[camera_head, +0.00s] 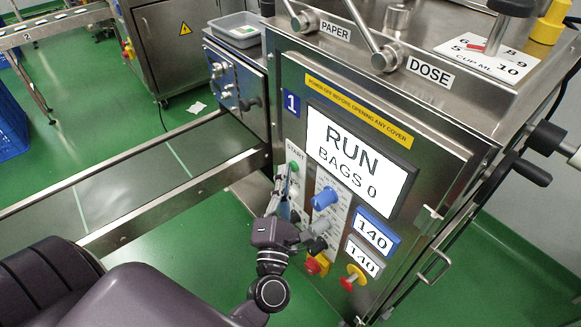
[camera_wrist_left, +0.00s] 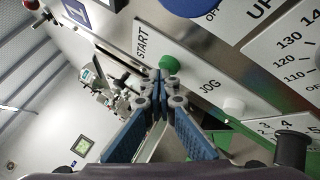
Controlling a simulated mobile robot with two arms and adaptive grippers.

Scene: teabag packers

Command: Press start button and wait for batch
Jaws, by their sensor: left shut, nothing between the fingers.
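The green start button (camera_head: 294,168) sits under the START label on the machine's front panel. It also shows in the left wrist view (camera_wrist_left: 170,64), just beyond my fingertips. My left gripper (camera_head: 284,180) is shut and empty, with its blue fingertips together (camera_wrist_left: 160,82) right by the button. I cannot tell whether they touch it. The display (camera_head: 357,160) reads "RUN" and "BAGS 0". My right gripper is not in view.
A blue knob (camera_head: 325,198), a white JOG button (camera_wrist_left: 233,105) and a red emergency knob (camera_head: 353,278) are close by on the panel. A conveyor (camera_head: 130,190) runs off to the left. Levers labelled PAPER and DOSE are on top.

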